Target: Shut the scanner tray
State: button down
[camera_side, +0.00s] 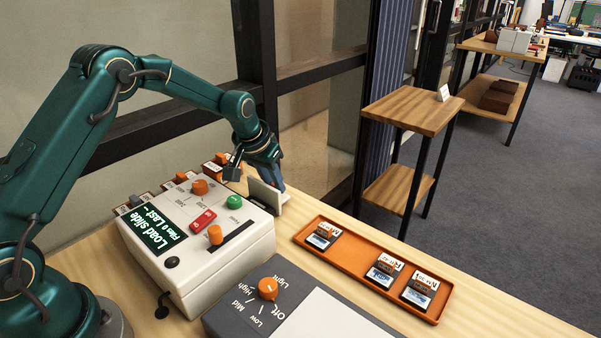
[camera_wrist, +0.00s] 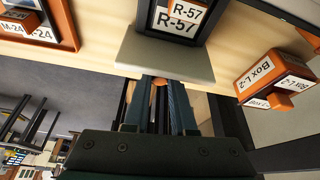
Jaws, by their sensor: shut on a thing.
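The scanner (camera_side: 200,235) is a white box with a green-lit screen reading "Load slide", orange and green knobs and a red switch. Its tray stands out at the far side; the pale front plate (camera_side: 265,197) shows apart from the scanner body. In the wrist view, the plate (camera_wrist: 165,60) lies just ahead of my fingers, and a slide labelled R-57 (camera_wrist: 178,18) sits in the dark tray behind it. My gripper (camera_side: 277,182) is at the outer face of the plate. Its fingers (camera_wrist: 160,100) are shut on a small orange handle (camera_wrist: 160,82), mostly hidden between them.
An orange tray (camera_side: 319,256) with three slides lies right of the scanner. A grey light box (camera_side: 240,314) with an orange knob stands in front. An orange box labelled L-2 (camera_wrist: 268,75) is close beside the plate. A wooden side table (camera_side: 413,108) stands beyond the bench.

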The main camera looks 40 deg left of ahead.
aim_at(263, 184)
jog(key=shift+s, duration=1.25)
jog(key=c, duration=0.7)
grip_release()
jog(key=shift+r, duration=0.1)
jog(key=shift+v, duration=2.5)
